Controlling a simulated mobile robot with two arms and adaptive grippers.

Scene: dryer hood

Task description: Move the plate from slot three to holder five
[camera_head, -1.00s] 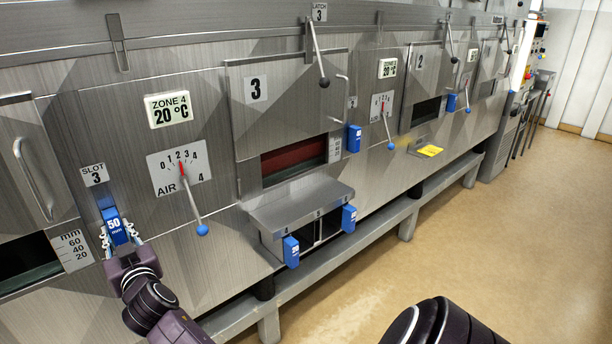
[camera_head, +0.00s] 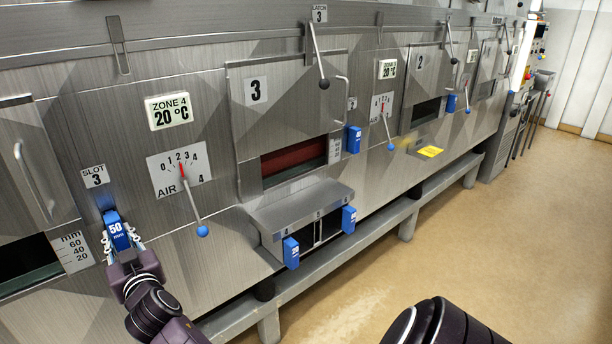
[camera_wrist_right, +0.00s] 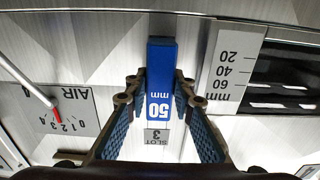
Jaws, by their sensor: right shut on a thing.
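The blue plate marked 50 mm (camera_head: 117,231) is at slot three, under the SLOT 3 label (camera_head: 94,176) at the left of the head view. My right gripper (camera_head: 122,243) is shut on it. In the wrist view the plate (camera_wrist_right: 160,85) stands between both fingers (camera_wrist_right: 162,100), with the slot label upside down beyond it. I cannot tell how much of the plate is still in the slot. The holder ledge (camera_head: 300,205) under door 3 bears small numbers; its middle place, seemingly five, shows a dark opening (camera_head: 328,229). My left gripper is not in view.
Blue plates hang at the ledge's left place (camera_head: 291,253) and right place (camera_head: 348,219). The AIR 4 lever (camera_head: 197,215) sticks out between slot three and the ledge. Another blue plate (camera_head: 353,139) is right of door 3. The floor in front is clear.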

